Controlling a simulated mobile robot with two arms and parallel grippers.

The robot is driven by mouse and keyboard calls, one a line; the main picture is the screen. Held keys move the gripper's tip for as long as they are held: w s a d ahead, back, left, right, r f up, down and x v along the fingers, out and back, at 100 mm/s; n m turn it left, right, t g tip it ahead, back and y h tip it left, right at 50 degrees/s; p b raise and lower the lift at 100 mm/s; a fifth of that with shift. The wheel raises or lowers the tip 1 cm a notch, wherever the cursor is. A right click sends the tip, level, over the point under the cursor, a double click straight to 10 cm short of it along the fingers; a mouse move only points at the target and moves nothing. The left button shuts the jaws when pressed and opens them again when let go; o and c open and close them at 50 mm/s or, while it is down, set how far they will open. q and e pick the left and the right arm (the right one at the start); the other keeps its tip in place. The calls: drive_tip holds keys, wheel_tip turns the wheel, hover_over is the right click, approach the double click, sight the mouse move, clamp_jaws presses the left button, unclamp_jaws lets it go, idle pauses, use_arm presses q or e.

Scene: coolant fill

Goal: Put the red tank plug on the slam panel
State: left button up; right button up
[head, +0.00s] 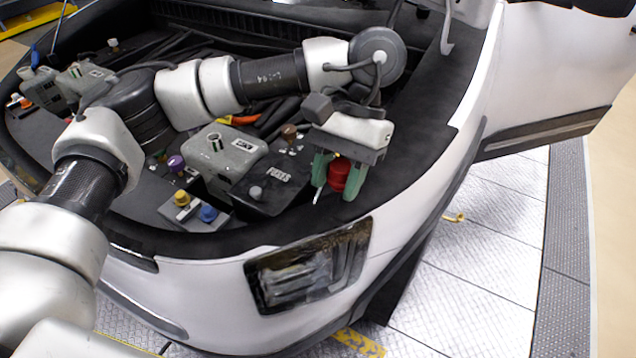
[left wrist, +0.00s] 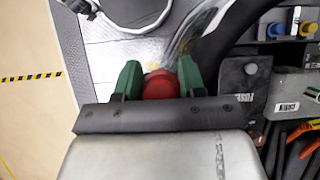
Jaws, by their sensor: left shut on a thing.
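The red tank plug (head: 339,174) is held between the green fingers of my left gripper (head: 336,178), above the black panel (head: 385,165) at the front right edge of the car's engine bay. In the left wrist view the red plug (left wrist: 161,85) sits between the two green fingers of the left gripper (left wrist: 160,82), which close on its sides. I cannot tell whether the plug touches the panel. My right gripper is not in view.
The fuse box (head: 275,185) and a grey tank with an open neck (head: 216,142) stand left of the gripper. Purple (head: 176,163), yellow (head: 182,198) and blue (head: 208,213) caps are nearby. The headlight (head: 308,268) lies below.

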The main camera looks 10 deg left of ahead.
use_arm(q)
drive_tip(key=w+d+n+h, duration=0.1)
drive_tip(key=w+d+n, duration=0.2)
drive_tip(key=w+d, duration=0.2)
drive_tip(key=shift+w+d+h, duration=0.3)
drive_tip(key=shift+d, duration=0.65)
